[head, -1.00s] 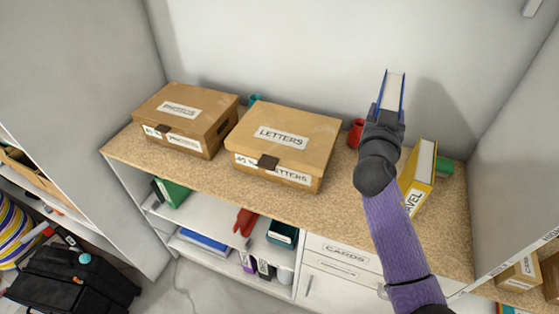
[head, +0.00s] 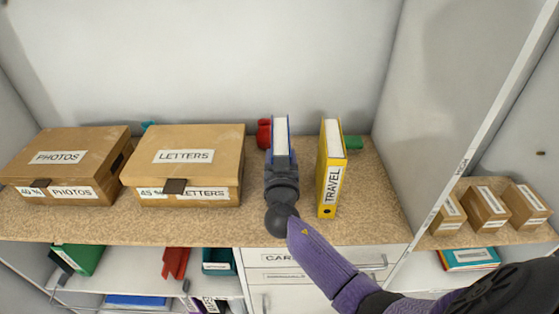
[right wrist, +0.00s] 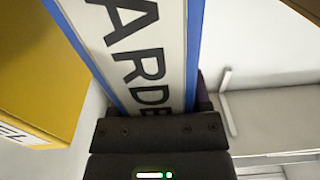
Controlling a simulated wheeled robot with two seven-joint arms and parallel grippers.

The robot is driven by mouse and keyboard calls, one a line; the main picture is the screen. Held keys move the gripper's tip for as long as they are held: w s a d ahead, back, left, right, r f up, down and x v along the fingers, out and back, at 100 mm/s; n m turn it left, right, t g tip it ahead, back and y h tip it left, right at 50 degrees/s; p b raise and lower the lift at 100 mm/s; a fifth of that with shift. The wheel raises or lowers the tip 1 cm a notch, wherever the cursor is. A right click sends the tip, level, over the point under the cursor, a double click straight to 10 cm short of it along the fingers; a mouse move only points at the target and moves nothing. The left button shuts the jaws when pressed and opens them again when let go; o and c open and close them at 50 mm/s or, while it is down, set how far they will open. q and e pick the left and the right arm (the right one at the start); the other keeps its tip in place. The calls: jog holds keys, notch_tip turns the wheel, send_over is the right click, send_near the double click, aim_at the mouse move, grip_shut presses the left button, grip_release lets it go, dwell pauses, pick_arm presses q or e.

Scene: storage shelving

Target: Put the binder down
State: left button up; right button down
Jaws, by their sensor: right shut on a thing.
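The blue binder (head: 281,138) with white pages stands upright in my right gripper (head: 281,167), between the letters box and the yellow travel binder (head: 331,165). In the right wrist view the blue binder's labelled spine (right wrist: 150,50) fills the middle, with part of the lettering "ARDE" readable. My right gripper is shut on its spine end. Whether the binder's bottom touches the worktop (head: 375,205) is hidden by the gripper. The yellow binder stands upright to the right with a narrow gap. My left gripper is not in view.
A letters box (head: 185,150) and a photos box (head: 62,150) stand on the left of the worktop. A red object (head: 263,133) and a green one (head: 352,143) are behind the binders. A side wall bounds the right; free worktop lies right of the yellow binder.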

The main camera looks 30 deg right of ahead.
jog(key=shift+f, duration=0.1)
jog(key=shift+c, duration=0.2)
grip_release()
